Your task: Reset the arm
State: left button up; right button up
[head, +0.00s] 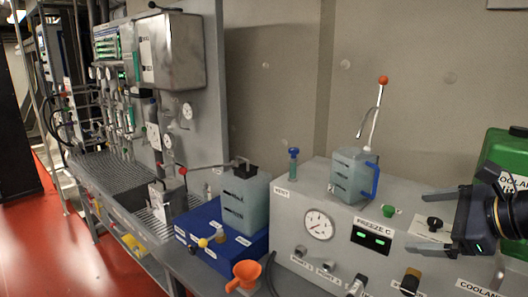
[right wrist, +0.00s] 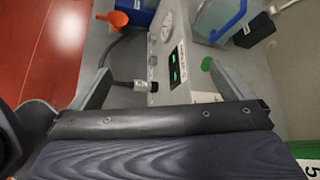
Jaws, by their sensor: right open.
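My right gripper (head: 432,221) comes in from the right edge in the head view. Its two fingers are spread apart with nothing between them. It hangs over the right part of the grey cabinet (head: 285,222), near a small black knob (head: 433,223). In the right wrist view the open fingers (right wrist: 162,86) frame the cabinet's front with its green-lit display (right wrist: 177,68). My left gripper is not in view.
A jug with a blue handle (head: 353,174) stands on the cabinet. A green coolant container (head: 503,150) is behind my right gripper. Red floor (head: 50,245) is clear at left.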

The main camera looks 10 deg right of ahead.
jog(key=s+a+f+n+g, duration=0.2)
jog(key=s+a+f+n, duration=0.4)
jog(key=a+f+n, duration=0.3)
jog(key=s+a+f+n+g+h, duration=0.1)
jog(key=s+a+f+n+g, duration=0.2)
jog(key=s+a+f+n, duration=0.4)
notch_tip(320, 180, down, 6)
jog(key=a+n, duration=0.2)
jog(key=n, duration=0.5)
jog(key=shift+a+n, duration=0.2)
jog(key=shift+n, duration=0.2)
